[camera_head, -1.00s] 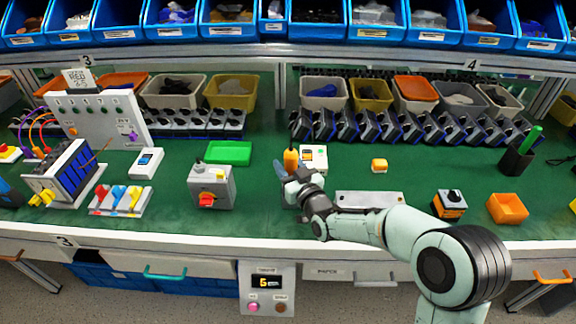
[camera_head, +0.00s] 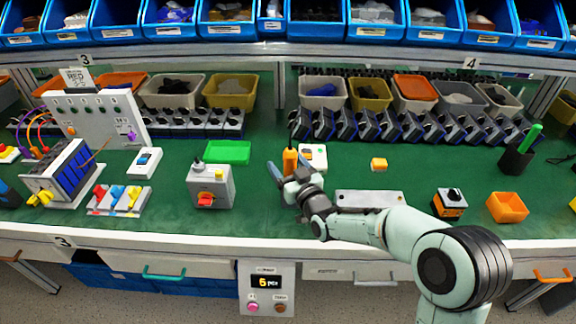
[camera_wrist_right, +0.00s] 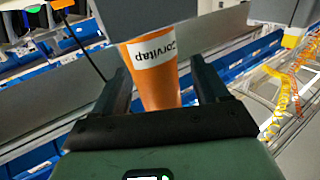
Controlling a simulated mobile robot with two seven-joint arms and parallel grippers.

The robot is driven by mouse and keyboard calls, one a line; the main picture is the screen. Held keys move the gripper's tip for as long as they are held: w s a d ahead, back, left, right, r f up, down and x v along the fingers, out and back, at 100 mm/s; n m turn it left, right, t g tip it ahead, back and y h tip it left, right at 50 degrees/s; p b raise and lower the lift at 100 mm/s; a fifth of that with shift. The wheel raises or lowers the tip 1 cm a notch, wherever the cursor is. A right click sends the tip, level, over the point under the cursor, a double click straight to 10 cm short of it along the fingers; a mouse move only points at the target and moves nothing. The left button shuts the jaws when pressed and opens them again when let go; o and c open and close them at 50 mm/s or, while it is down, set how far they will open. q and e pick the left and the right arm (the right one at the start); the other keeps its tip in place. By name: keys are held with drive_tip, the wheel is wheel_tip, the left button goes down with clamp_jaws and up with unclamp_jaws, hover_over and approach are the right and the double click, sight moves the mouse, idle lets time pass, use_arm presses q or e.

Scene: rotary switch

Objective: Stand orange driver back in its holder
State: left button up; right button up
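The orange driver (camera_head: 290,160) shows upright at the middle of the green bench, with a thin dark line above it. A dark holder (camera_head: 514,160) with a green stick stands at the far right. My left gripper is not in view.
A white device (camera_head: 313,157) stands close right of the driver. A grey switch box (camera_head: 210,187) with a red knob is to the left, and a green tray (camera_head: 228,152) lies behind it. An orange bin (camera_head: 507,208) is at the right.

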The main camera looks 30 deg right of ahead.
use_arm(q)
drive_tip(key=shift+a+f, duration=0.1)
use_arm(e)
drive_tip(key=shift+s, duration=0.1)
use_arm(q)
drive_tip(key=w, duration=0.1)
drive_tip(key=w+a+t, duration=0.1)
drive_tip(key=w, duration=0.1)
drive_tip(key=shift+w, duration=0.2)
use_arm(e)
drive_tip(key=s, duration=1.3)
drive_tip(key=shift+a, duration=0.35)
